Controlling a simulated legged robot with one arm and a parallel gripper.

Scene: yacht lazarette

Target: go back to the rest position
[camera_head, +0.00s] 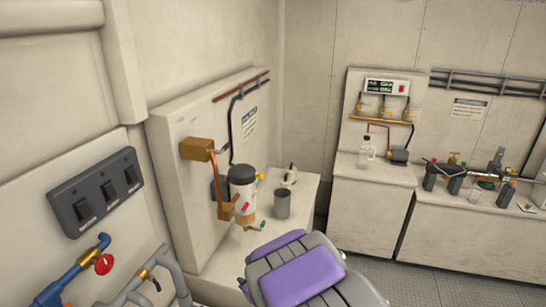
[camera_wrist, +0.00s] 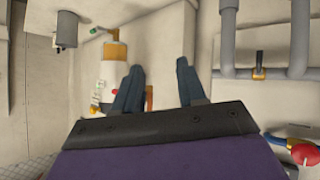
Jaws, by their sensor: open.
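My gripper (camera_wrist: 160,82) shows in the wrist view with its two dark fingers spread apart. Nothing is held between them; pale wall shows in the gap. The wrist picture appears upside down. The white filter canister (camera_wrist: 115,70) with brass fittings is behind the left finger, which hides part of it. I cannot tell whether they touch, but they look apart. In the head view my purple and grey body part is at the bottom centre, and the gripper fingers cannot be made out there.
In the head view, the canister (camera_head: 242,185) and a grey cup (camera_head: 282,204) are at the left counter (camera_head: 233,250). A switch panel (camera_head: 97,193) and a blue pipe with red valve (camera_head: 104,264) are nearer left. Grey floor (camera_head: 400,280) is clear at right.

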